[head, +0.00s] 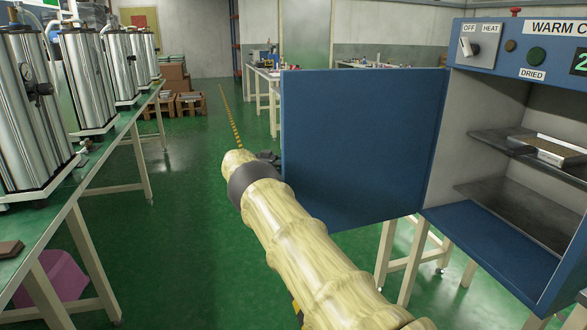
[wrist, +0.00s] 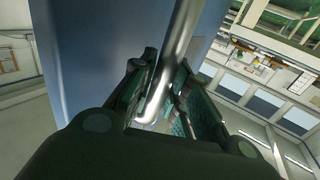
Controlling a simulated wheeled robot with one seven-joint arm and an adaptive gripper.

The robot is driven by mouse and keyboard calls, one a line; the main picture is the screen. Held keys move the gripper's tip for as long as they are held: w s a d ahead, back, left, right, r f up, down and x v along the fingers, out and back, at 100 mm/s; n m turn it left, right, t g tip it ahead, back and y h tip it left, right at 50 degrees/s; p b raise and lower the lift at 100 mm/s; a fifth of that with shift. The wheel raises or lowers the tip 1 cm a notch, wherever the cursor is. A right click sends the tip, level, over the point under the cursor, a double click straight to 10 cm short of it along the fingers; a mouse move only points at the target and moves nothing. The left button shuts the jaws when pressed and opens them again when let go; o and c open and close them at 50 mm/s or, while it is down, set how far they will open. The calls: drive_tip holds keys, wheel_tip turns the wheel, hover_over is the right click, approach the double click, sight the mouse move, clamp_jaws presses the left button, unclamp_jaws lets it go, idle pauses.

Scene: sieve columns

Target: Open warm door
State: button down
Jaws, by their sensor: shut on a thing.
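The warm cabinet (head: 525,55) stands at the right in the head view, with a "WARM C..." label, an OFF/HEAT switch and a "DRIED" label. Its blue door (head: 350,145) stands swung wide open to the left of the opening. My gripper (head: 268,160) is at the door's left edge, partly hidden behind my wrist. In the wrist view, my gripper (wrist: 165,105) is shut on a shiny metal door handle (wrist: 178,60), which runs between its fingers. The blue door face (wrist: 95,50) is close beside it.
Shelves in the cabinet hold a tray (head: 550,150). A bench (head: 95,165) with several metal cylinders (head: 30,110) runs along the left. Boxes (head: 175,80) stand at the back. The green floor (head: 190,230) between bench and door is clear.

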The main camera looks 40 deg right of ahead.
drive_tip(key=shift+f, duration=0.1)
idle(0.3)
drive_tip(key=c, duration=1.4)
unclamp_jaws()
drive_tip(key=shift+d, duration=0.15)
drive_tip(key=shift+o, duration=0.2)
